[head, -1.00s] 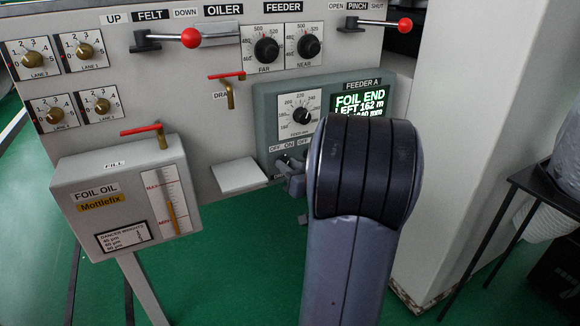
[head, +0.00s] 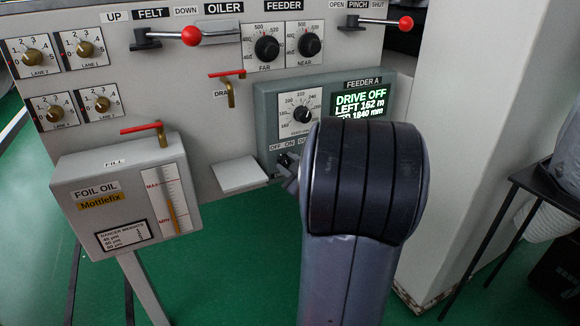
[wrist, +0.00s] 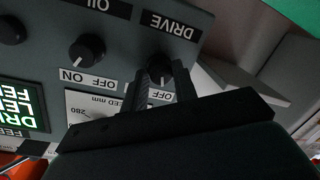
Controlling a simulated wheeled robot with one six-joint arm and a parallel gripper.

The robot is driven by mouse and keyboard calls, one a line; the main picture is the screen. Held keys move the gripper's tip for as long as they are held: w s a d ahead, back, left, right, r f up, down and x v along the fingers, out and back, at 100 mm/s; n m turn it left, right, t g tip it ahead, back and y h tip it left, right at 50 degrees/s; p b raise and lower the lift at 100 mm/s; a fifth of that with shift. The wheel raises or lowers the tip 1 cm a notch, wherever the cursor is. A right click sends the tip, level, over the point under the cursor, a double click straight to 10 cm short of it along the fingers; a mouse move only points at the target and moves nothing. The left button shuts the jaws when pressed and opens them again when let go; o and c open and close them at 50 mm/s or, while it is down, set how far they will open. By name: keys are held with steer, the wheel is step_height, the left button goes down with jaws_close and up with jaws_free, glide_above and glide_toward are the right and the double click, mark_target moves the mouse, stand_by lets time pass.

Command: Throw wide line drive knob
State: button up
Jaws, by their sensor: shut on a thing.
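The drive knob (wrist: 159,70) is a small black rotary knob on the grey feeder panel, below its DRIVE label in the upside-down wrist view. My gripper (wrist: 162,75) is shut on it, with one finger on each side. The knob's light mark seems to point toward the OFF label. In the head view the feeder display (head: 362,104) reads DRIVE OFF, LEFT 162 m. There my gripper (head: 290,176) reaches the panel's lower left, and my wrist hides much of it. The oil knob (wrist: 88,48) sits beside the drive knob and points toward ON.
The feed dial (head: 301,113) is just above my gripper. A pale ledge (head: 239,175) juts out to its left. The foil oil box (head: 127,205) stands farther left. A white column (head: 460,130) is at right. Red-knobbed felt (head: 191,36) and pinch (head: 405,23) levers are above.

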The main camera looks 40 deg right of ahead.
steer(key=shift+n, duration=0.8)
steer(key=shift+o, duration=0.2)
steer(key=shift+c, duration=0.2)
steer(key=o, duration=1)
steer(key=s+a+r+p, duration=0.1)
steer(key=s+a+p, duration=0.1)
steer(key=s, duration=0.8)
steer(key=shift+s+r+p, duration=0.15)
steer(key=shift+s+p, duration=0.15)
steer(key=shift+p, duration=0.4)
